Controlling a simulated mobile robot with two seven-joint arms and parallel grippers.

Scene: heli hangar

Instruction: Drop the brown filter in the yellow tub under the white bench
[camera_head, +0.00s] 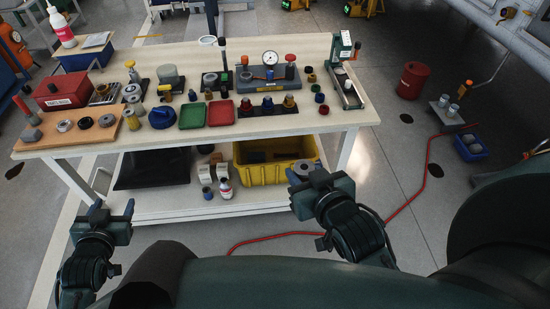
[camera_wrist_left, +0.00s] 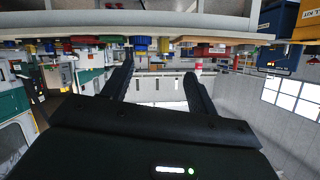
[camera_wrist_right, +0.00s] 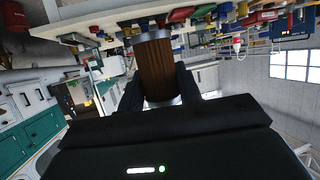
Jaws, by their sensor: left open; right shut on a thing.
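My right gripper (camera_head: 304,181) is shut on the brown filter (camera_wrist_right: 155,68), a brown cylinder with pale metal ends. In the head view only the filter's grey round end (camera_head: 303,168) shows clearly, at the right front corner of the yellow tub. The yellow tub (camera_head: 262,176) stands on the lower shelf of the white bench (camera_head: 190,227). From the head view I cannot tell how high the filter is relative to the tub's rim. Some dark items lie in the tub. My left gripper (camera_head: 114,211) is open and empty, in front of the bench's left end.
The bench top holds several parts, trays and a gauge fixture (camera_head: 268,76). A red hose (camera_head: 428,165) runs over the floor at right. A red can (camera_head: 413,80) stands behind it.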

